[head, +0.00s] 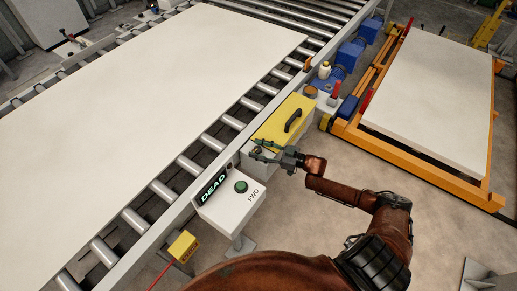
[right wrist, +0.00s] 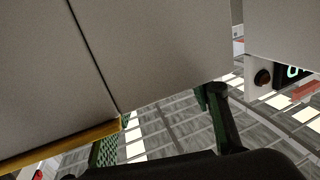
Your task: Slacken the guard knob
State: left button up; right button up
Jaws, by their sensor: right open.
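The yellow guard cover (head: 277,122) with a black handle (head: 293,120) sits on a grey housing beside the roller conveyor. My right gripper (head: 255,150) is open and empty at the housing's near end, fingers toward the conveyor. In the right wrist view, its green-padded fingers (right wrist: 163,132) stand apart below a large grey panel (right wrist: 150,50) with a yellow edge (right wrist: 60,146). No knob lies between the fingers. A small dark knob (right wrist: 262,77) shows at the right beside a lit display. I cannot tell whether it is the guard knob. My left gripper is not in view.
A white control box (head: 232,203) with a green button and a "DEAD" display stands close to my right gripper. A large white sheet (head: 150,80) lies on the rollers. An orange-framed cart with a white sheet (head: 440,90) is at the right.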

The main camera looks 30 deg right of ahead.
jog(key=v, duration=1.2)
